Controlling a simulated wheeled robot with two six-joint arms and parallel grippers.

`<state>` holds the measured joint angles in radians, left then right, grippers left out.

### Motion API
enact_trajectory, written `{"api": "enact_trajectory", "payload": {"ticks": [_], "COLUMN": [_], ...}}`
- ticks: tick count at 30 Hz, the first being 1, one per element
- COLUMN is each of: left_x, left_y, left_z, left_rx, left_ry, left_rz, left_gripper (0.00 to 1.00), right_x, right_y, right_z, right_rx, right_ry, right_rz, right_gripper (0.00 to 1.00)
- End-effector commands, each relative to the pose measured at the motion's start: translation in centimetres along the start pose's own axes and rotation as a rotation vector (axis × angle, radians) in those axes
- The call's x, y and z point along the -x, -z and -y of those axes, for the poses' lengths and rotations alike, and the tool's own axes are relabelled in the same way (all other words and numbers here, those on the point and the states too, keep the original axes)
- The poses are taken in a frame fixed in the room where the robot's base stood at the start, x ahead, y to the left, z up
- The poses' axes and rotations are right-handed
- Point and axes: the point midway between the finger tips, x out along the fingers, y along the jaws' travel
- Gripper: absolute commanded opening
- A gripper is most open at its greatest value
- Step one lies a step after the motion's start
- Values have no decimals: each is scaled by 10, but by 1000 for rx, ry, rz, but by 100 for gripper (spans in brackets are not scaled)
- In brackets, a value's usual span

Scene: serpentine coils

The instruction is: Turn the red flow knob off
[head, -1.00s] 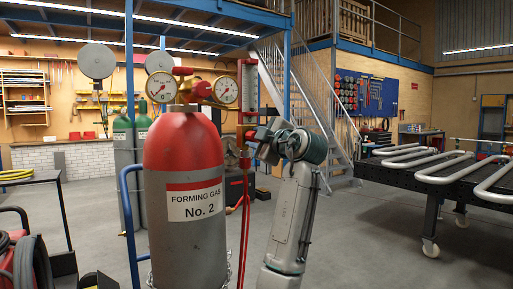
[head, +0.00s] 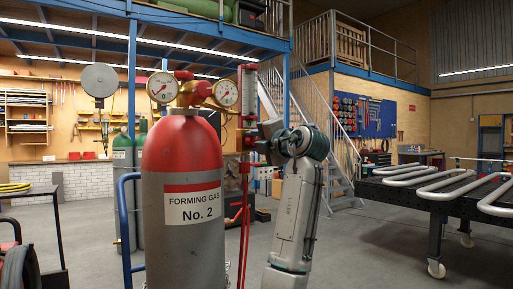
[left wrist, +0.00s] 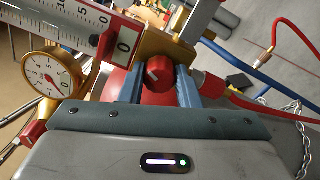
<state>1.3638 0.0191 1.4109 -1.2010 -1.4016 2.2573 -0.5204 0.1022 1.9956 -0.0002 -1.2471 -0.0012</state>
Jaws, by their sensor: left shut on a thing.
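In the head view my left gripper (head: 257,144) is at the lower end of the red-framed flowmeter (head: 249,96), right of the gas cylinder (head: 184,240); the knob cannot be made out there. My right gripper is in neither view.
Two pressure gauges (head: 161,86) sit on the brass regulator above the cylinder. Red hoses (head: 244,215) hang beside the cylinder, and a blue trolley frame (head: 124,220) stands at its left. A table with bent pipe coils (head: 440,190) stands at the right.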

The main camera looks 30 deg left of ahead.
Motion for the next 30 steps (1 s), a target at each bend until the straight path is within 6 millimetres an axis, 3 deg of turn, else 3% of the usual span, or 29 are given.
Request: {"api": "enact_trajectory", "payload": {"ticks": [15,30], "left_x": [0,0], "left_y": [0,0], "left_z": [2,2], "left_rx": [369,457], "left_ry": [0,1], "left_rz": [-14,-18], "left_gripper": [7,7], "right_x": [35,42], "right_y": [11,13], "right_z": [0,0], "right_rx": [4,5], "right_ry": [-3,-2], "right_rz": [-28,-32], "right_gripper": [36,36]}}
